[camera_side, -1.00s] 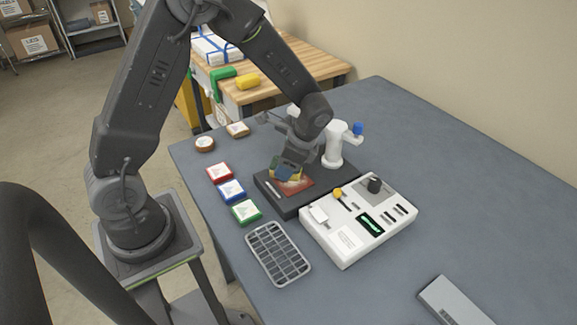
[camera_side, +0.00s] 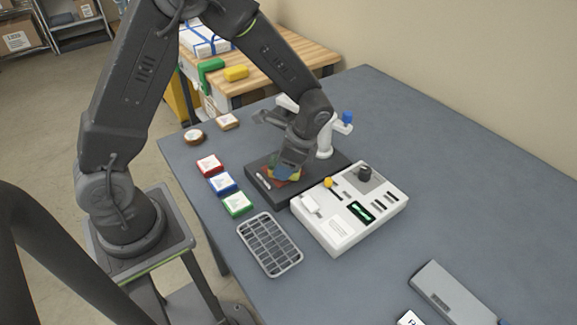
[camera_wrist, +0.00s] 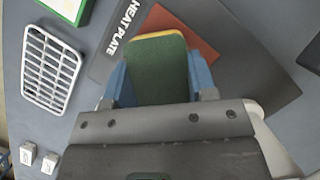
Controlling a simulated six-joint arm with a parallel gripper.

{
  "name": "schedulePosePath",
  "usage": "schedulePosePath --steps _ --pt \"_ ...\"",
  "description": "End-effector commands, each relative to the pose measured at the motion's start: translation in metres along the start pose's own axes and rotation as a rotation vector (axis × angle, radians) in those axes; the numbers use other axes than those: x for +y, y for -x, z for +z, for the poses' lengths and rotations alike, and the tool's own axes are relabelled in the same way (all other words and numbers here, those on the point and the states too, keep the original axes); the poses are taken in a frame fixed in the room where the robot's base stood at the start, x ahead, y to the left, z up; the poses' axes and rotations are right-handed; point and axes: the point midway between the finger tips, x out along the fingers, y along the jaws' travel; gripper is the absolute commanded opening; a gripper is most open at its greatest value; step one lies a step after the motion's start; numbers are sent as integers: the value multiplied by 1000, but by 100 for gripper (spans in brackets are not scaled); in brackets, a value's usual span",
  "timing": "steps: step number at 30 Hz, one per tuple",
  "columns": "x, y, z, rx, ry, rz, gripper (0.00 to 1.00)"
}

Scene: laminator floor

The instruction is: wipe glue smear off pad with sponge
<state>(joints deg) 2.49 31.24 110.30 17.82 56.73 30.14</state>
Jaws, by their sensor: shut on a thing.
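My gripper (camera_wrist: 158,75) is shut on a sponge (camera_wrist: 157,68) with a green face and a yellow edge, held between its blue fingers in the wrist view. A red-brown pad (camera_wrist: 203,49) lies under the sponge on the black heat plate (camera_wrist: 245,65); the sponge covers much of it. In the side view my gripper (camera_side: 287,165) is low over the heat plate (camera_side: 262,181), and only a small part of the pad shows. I cannot make out a glue smear or whether the sponge touches the pad.
A white control box (camera_side: 335,232) stands against the plate's right side. A grey rack (camera_side: 269,245) lies in front. Red (camera_side: 209,164), blue (camera_side: 222,183) and green (camera_side: 237,203) labelled blocks line the left. A white post (camera_side: 325,140) stands behind.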

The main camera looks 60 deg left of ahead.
Motion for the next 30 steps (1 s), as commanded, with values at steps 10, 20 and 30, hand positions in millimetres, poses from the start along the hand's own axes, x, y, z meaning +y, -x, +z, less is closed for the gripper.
schedulePosePath --steps 10,20,30 --pt "-24 -8 23 -2 0 -2 33" --pt "-30 13 38 -1 -2 -4 33" --pt "-30 42 50 0 -2 -4 33"
